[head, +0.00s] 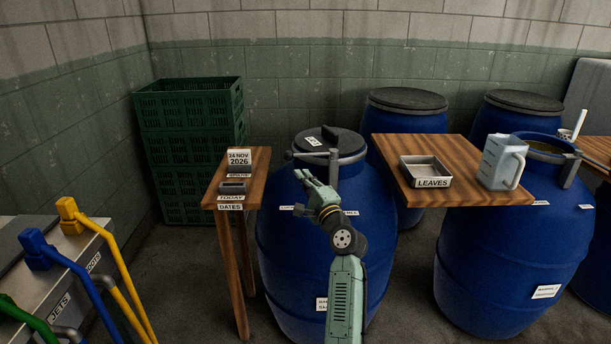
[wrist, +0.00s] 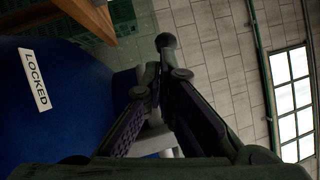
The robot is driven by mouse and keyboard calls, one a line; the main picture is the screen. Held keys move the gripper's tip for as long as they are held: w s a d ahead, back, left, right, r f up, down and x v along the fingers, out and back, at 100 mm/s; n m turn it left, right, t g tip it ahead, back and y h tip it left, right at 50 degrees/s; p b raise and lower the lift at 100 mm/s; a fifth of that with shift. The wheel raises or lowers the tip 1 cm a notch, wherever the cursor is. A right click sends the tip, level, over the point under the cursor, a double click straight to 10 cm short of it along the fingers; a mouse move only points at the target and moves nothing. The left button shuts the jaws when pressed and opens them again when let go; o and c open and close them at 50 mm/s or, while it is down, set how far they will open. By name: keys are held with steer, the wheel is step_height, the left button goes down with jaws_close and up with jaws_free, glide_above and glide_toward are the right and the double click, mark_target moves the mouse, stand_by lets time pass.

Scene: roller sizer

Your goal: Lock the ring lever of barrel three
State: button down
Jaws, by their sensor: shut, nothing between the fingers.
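The middle blue barrel (head: 285,250) stands upright in the head view with a dark lid (head: 322,138) on it. Its front label is too small to read, so I cannot confirm its number. A grey clamp ring with a lever (head: 333,170) runs around the rim, and a bar sticks out to the left. My gripper (head: 303,175) is shut and empty in front of the barrel, just below that bar. In the wrist view the fingertips (wrist: 163,76) are beside a dark rod with a round knob (wrist: 165,41); contact cannot be told. A "LOCKED" label (wrist: 35,80) is on the blue barrel.
A wooden table (head: 245,255) with a date block stands left of the barrel. A wooden top (head: 455,160) with a "LEAVES" tray and a jug is at right. An open barrel (head: 500,255) stands right, lidded barrels behind. Green crates (head: 195,150) are stacked back left. Coloured levers (head: 68,215) stand at front left.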

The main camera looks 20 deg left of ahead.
steer(key=s+a+f, duration=0.2)
steer(key=s+a, duration=0.1)
steer(key=s, duration=0.5)
steer(key=shift+a+b, duration=0.2)
steer(key=shift+b, duration=0.25)
